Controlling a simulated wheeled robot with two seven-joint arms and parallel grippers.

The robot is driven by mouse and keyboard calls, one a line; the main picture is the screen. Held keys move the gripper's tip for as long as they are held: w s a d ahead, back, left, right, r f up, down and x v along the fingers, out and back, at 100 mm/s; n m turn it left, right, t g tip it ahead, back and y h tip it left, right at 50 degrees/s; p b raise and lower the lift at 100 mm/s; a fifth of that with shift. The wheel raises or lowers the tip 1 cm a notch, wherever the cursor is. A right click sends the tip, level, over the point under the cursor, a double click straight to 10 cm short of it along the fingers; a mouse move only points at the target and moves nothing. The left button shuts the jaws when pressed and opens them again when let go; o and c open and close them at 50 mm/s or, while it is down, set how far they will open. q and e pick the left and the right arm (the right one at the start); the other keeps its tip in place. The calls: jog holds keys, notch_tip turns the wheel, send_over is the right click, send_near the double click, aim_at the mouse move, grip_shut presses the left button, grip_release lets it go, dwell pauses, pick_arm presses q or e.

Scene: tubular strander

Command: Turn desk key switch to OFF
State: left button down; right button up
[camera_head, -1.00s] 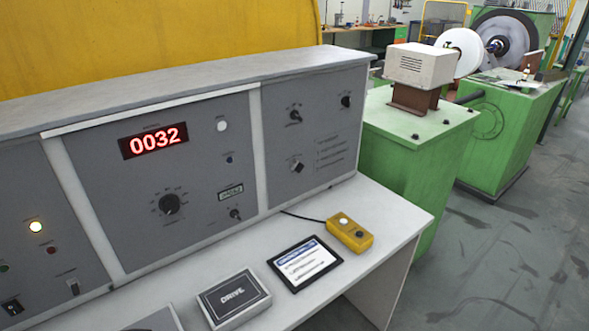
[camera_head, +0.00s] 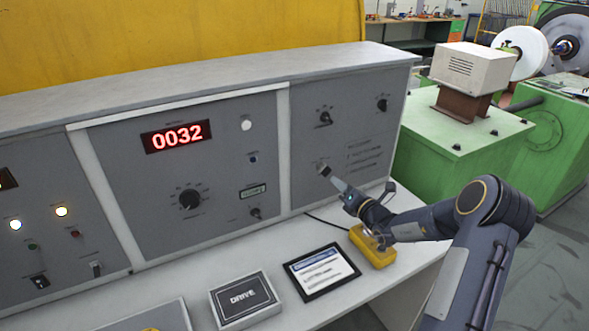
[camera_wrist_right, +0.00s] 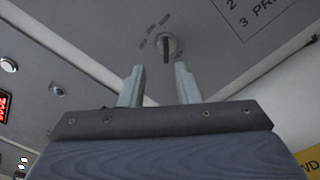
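A round metal switch (camera_wrist_right: 167,45) with a dark upright key or lever in its middle is on the grey panel in the right wrist view, with small labels around its left side. In the head view the switch (camera_head: 323,169) is low on the right-hand panel, small and partly covered. My right gripper (camera_head: 335,181) is in front of it. In the wrist view its two fingers (camera_wrist_right: 160,84) are apart, with nothing between them, and the switch lies just beyond the fingertips. I cannot read which position the key points to. My left gripper is not in view.
The desk holds a yellow button box (camera_head: 378,252), a framed sheet (camera_head: 321,270) and a DRIVE box (camera_head: 244,299). My right forearm passes over the yellow box. Other knobs, such as the large selector (camera_head: 189,200), and a red 0032 display (camera_head: 177,136) are on the panels.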

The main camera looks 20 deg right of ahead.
aim_at(328, 171)
jog(key=shift+m, duration=0.3)
jog(key=w, duration=0.2)
jog(key=w+p, duration=0.1)
jog(key=w, duration=0.2)
jog(key=w+p, duration=0.1)
jog(key=w, duration=0.2)
jog(key=shift+w+a+f, duration=0.1)
jog(key=shift+a+f, duration=0.05)
jog(key=shift+f, duration=0.2)
jog(key=c, duration=0.6)
grip_shut()
